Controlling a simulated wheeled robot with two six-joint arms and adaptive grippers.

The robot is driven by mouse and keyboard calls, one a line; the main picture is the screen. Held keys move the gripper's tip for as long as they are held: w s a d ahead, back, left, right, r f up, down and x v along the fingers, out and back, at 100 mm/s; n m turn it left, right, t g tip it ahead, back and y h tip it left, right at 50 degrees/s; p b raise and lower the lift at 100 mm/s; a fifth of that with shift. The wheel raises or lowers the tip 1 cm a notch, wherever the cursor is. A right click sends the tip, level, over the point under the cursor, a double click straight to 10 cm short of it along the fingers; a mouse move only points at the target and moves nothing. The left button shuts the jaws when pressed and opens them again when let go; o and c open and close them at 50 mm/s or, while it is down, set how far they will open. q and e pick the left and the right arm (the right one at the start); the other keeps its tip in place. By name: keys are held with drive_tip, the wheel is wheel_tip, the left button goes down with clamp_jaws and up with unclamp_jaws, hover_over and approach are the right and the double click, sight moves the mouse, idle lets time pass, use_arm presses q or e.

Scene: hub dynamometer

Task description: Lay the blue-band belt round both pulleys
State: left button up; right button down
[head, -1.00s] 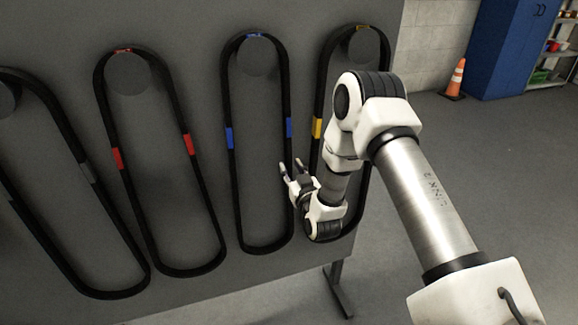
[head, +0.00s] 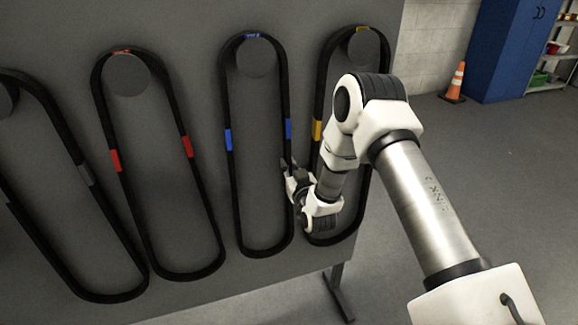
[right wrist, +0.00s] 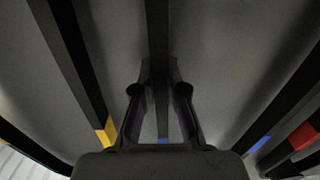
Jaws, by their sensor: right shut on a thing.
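The blue-band belt (head: 231,184) hangs as a long black loop from a round peg (head: 256,58) on a grey board, with blue bands on both sides and at the top. My right gripper (head: 287,167) is at the belt's right strand, below the right blue band. In the right wrist view my right gripper (right wrist: 159,75) is shut on that black strand (right wrist: 158,30), which runs between the two fingers. My left gripper is not in view. No pulleys can be made out in these frames.
A yellow-band belt (head: 317,131) hangs just to the right, partly behind my right arm. A red-band belt (head: 116,160) and a grey-band belt (head: 86,174) hang to the left. An orange cone (head: 456,82) and a blue cabinet (head: 505,50) stand on open floor at the back right.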

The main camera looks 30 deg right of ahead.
drive_tip(key=shift+r+p, duration=0.35)
drive_tip(key=shift+r, duration=0.45)
drive_tip(key=shift+f, duration=0.1)
drive_tip(key=shift+p+v, duration=0.5)
drive_tip(key=shift+v, duration=2.05)
drive_tip(key=v, duration=0.5)
drive_tip(key=shift+d, duration=0.1)
